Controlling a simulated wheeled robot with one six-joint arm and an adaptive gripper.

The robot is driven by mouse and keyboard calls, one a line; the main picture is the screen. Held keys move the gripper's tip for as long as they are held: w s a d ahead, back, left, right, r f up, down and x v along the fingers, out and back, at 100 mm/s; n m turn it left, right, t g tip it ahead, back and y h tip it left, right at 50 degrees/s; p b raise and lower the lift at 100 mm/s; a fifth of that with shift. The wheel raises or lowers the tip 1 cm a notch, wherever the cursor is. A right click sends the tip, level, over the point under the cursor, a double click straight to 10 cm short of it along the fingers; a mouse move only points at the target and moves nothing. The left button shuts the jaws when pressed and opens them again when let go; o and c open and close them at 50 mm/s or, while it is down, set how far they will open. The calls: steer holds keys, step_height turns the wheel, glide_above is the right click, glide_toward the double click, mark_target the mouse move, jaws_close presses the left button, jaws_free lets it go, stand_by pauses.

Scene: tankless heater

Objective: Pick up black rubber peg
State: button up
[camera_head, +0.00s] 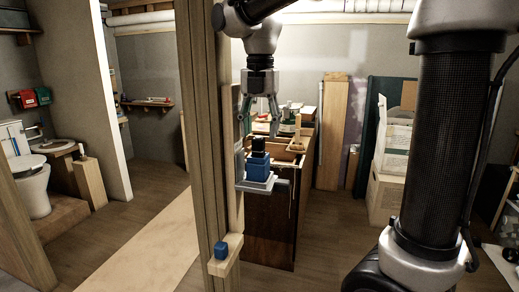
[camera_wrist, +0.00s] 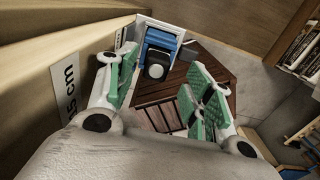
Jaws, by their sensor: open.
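A black peg (camera_head: 258,144) stands upright on a blue stepped block (camera_head: 256,170), which rests on a grey bracket shelf (camera_head: 257,186) fixed to a wooden post. My gripper (camera_head: 260,110) hangs pointing down above the peg, open and empty. Its green-padded fingers (camera_wrist: 163,82) are spread on either side of the peg in the wrist view, apart from it. The peg's lower end is hidden.
The wooden post (camera_head: 205,140) stands close to the left of the shelf. A lower wooden ledge (camera_head: 225,262) holds another blue block (camera_head: 221,250). A brown cabinet (camera_head: 268,225) with a cluttered top stands behind. A white measuring label (camera_wrist: 68,88) lies left in the wrist view.

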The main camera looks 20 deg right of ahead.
mark_target(258, 138)
steer(key=f, duration=0.4)
steer(key=shift+a+f, duration=0.2)
steer(key=shift+f, duration=0.15)
steer(key=shift+c, duration=0.4)
steer(key=c, duration=0.9)
steer(key=shift+c, duration=0.2)
